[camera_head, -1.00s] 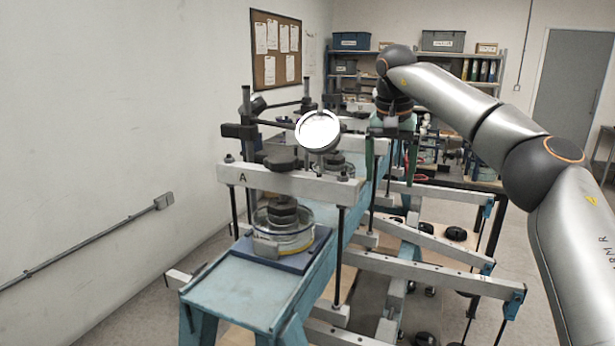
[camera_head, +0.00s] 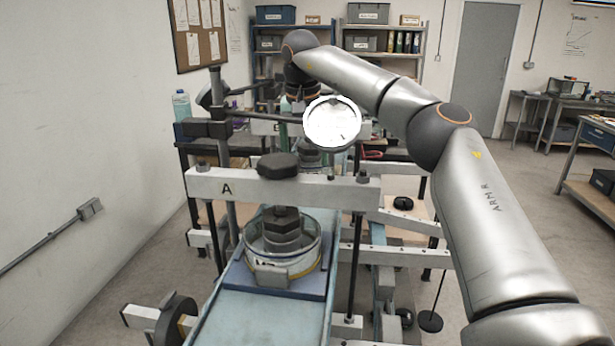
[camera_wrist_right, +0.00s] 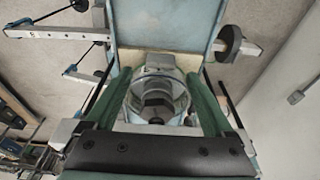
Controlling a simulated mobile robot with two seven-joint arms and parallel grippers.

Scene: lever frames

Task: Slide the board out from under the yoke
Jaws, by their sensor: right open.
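The board (camera_head: 300,291) is a flat dark-blue plate lying on the light-blue bench frame. A round clear-walled cell (camera_head: 283,262) with a dark stacked cap stands on it, below the yoke (camera_head: 325,192), a white crossbeam marked A on thin rods. My right gripper (camera_head: 300,104) is beyond the yoke in the head view, its fingers mostly hidden by the dial gauge. In the right wrist view, its two green fingers (camera_wrist_right: 152,78) are spread, with the cell (camera_wrist_right: 158,92) between them in the picture. I cannot tell whether they touch anything. My left gripper is out of view.
A white-faced dial gauge (camera_head: 332,123) stands above the yoke. A lever with a black disc weight (camera_head: 178,318) sticks out at lower left. More levers and rods crowd the right side. The blue bench surface (camera_head: 262,318) in front of the board is clear.

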